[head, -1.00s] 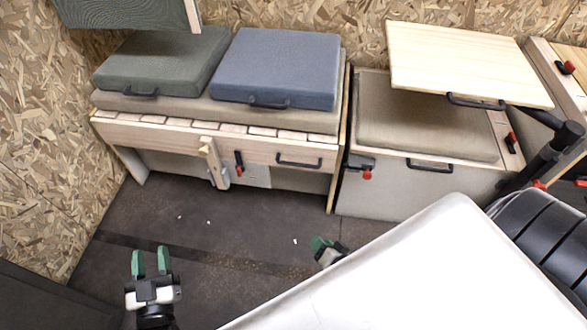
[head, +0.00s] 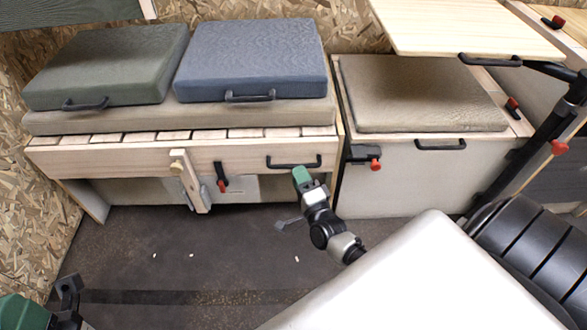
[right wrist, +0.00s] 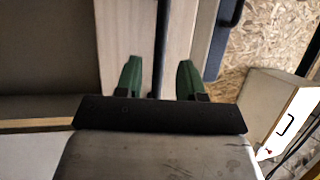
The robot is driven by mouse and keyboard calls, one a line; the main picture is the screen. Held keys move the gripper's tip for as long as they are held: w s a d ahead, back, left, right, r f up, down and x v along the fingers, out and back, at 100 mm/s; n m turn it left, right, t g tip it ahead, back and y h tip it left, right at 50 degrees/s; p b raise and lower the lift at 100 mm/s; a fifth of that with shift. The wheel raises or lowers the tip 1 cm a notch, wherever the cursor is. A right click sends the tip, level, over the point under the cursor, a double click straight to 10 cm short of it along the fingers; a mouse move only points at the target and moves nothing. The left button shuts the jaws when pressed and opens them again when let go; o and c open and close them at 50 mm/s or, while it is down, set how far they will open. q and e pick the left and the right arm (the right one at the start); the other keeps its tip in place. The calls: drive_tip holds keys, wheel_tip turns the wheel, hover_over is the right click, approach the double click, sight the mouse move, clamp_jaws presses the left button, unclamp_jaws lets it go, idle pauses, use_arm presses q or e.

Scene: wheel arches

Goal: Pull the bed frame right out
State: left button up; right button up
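The bed frame (head: 120,160) is a pale wooden slatted box with a front board, under a beige mattress pad at the back wall. A black bar handle (head: 293,163) sits at the right end of its front board. My right gripper (head: 302,176) is at this handle, just below it in the head view. In the right wrist view its two green fingers (right wrist: 160,80) stand apart, with the dark handle bar (right wrist: 162,45) between them; contact cannot be told. My left gripper (head: 30,312) is partly cut off at the bottom left corner, and its opening is unclear.
A green cushion (head: 108,65) and a blue cushion (head: 252,60) lie on the pad. A wooden leg (head: 190,180) and red-tipped latch (head: 222,178) are on the front board. A bench (head: 410,180) stands to the right. The dark floor (head: 190,235) in front is mostly clear.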

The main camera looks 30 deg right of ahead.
sight(294, 165)
drive_tip(key=shift+b+x, duration=0.4)
drive_tip(key=shift+x, duration=1.6)
drive_tip(key=shift+f, duration=0.1)
clamp_jaws()
